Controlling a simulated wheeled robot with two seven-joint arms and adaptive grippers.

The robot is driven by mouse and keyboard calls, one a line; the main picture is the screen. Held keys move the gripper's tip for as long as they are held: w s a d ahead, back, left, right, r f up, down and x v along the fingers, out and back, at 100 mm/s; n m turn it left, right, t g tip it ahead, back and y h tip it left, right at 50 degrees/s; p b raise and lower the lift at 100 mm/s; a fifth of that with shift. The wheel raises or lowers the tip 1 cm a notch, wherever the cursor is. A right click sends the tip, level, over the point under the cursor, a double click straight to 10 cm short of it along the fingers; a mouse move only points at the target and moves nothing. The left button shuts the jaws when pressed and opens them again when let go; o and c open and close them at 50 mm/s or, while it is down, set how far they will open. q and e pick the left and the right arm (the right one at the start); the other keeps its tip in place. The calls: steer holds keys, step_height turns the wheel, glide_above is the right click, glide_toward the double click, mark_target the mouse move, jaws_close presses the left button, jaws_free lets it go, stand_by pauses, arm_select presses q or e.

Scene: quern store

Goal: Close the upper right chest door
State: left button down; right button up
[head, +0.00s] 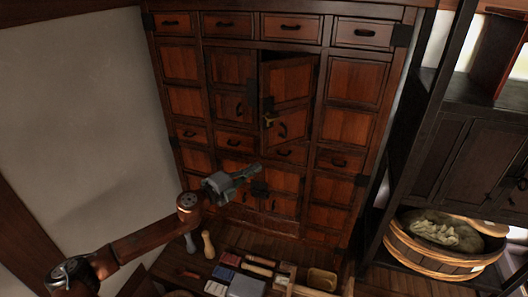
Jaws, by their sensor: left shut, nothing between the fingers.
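The tall reddish-brown wooden chest (345,128) stands against the back wall. Its upper right door (291,82) stands ajar, tilted out of line with the front, with a dark gap along its top. The door carries a dark curved handle (282,130) and a brass-coloured fitting near its left edge. The upper left door (231,70) beside it looks flush. My left gripper (254,170) is shut and empty, below the open door in the picture and apart from it. My right gripper is not in view.
Below lie boxes and wooden tools, including a grey box (246,286), a small tan tray (321,279) and a pale wooden peg (208,245). A dark shelf unit at the right holds a wooden tub (435,262) with a pale sack.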

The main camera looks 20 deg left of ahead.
mark_target(264, 154)
arm_select(q)
steer(key=shift+w+d+p, duration=0.15)
steer(key=shift+w+p, duration=0.3)
steer(key=shift+w, duration=1.15)
steer(key=shift+w+d+p, duration=0.2)
steer(key=shift+w+p, duration=0.25)
steer(key=shift+w, duration=1.15)
steer(key=shift+w+d+p, duration=0.15)
steer(key=shift+w+p, duration=0.3)
steer(key=shift+w, duration=1.15)
steer(key=shift+a, duration=0.1)
